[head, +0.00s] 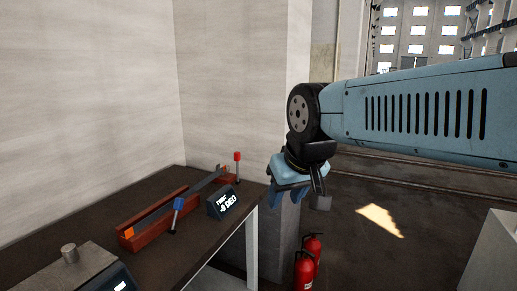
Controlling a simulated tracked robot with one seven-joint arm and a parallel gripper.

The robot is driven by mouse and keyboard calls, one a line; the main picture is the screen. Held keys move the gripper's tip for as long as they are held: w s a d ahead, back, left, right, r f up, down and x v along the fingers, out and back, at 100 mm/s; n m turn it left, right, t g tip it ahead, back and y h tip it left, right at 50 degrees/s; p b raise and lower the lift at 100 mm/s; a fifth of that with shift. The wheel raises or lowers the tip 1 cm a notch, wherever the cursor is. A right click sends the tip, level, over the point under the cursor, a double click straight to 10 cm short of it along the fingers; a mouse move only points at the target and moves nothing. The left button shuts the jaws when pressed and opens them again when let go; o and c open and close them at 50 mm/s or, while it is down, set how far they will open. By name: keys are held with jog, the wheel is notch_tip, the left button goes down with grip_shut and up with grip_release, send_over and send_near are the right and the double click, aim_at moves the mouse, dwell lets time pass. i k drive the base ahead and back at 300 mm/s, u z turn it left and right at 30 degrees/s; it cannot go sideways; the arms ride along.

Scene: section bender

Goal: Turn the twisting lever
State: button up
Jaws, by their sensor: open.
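A long red section bender (150,226) lies on the dark workbench (200,248), with a grey flat bar along it. A lever with a blue grip (178,204) stands at its front side, tilted slightly. A lever with a red grip (237,157) stands upright at its far end. I cannot tell which one is the twisting lever. A small black display (224,203) beside the bender reads "TWIST" and what looks like "-0 DEG". My gripper (297,198) is open, empty and pointing down, right of the bench's far corner, apart from both levers.
A grey box with a round metal knob (69,252) and a screen stands at the bench's near left. A pale wall and pillar (280,70) rise behind the bench. Red fire extinguishers (305,268) stand on the floor below my gripper.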

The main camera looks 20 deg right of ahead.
aim_at(237, 155)
jog(key=z, duration=0.4)
jog(key=i, duration=1.05)
jog(key=z, duration=0.05)
